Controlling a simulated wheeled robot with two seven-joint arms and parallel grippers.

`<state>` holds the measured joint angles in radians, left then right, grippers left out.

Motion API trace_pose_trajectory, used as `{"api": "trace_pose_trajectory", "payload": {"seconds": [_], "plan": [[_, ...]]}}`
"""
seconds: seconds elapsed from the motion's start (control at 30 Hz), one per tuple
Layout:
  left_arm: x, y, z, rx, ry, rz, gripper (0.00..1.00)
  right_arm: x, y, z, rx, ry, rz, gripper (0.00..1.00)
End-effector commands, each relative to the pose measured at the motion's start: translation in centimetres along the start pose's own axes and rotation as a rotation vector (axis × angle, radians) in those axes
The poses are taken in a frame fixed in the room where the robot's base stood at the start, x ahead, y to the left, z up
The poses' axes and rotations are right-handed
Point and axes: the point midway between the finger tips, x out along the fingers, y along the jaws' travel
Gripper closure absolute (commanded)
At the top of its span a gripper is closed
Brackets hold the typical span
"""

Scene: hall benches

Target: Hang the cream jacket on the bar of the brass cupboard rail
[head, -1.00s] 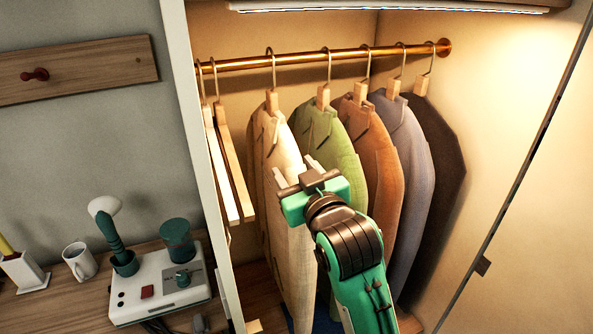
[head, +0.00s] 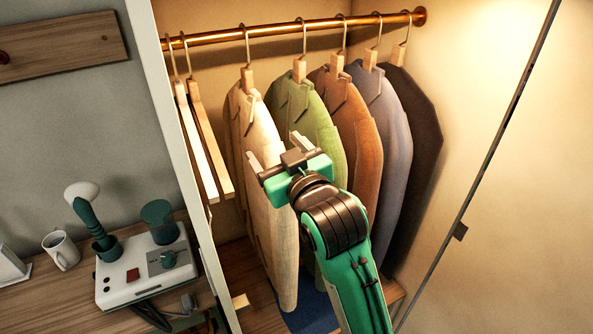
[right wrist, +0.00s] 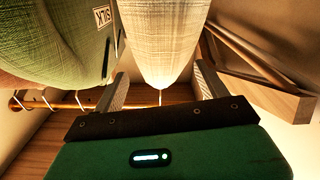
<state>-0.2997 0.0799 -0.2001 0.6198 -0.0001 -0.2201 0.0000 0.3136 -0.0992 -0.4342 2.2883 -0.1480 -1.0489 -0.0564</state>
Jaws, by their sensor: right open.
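The cream jacket (head: 262,170) hangs from the brass rail (head: 290,32) on a wooden hanger (head: 247,80) with its hook over the bar. It is the leftmost jacket, beside the green jacket (head: 305,110). My right gripper (head: 274,147) is open at the front of the cream jacket, below its shoulders. In the right wrist view the cream jacket (right wrist: 163,40) shows between the spread fingers, with gaps on both sides. My arm hides the lower parts of the jackets behind it. My left gripper is not in view.
Brown, grey and dark jackets (head: 423,115) hang to the right of the green one. Bare wooden hangers (head: 205,140) hang on the left, near the cupboard's side panel (head: 185,150). A white device (head: 148,265) and a mug (head: 61,250) stand on a bench outside.

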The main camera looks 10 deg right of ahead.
Motion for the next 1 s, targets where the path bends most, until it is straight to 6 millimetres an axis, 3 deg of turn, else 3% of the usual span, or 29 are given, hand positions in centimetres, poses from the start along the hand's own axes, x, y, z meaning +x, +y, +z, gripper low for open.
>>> {"api": "trace_pose_trajectory", "payload": {"seconds": [0.33,1.0], "plan": [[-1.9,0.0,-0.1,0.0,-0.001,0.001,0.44,-7.1,0.0,-0.2,0.001,0.0,-0.001,0.25],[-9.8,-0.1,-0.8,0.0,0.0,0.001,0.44,-11.6,0.1,-0.4,0.0,-0.002,0.002,0.25]]}}
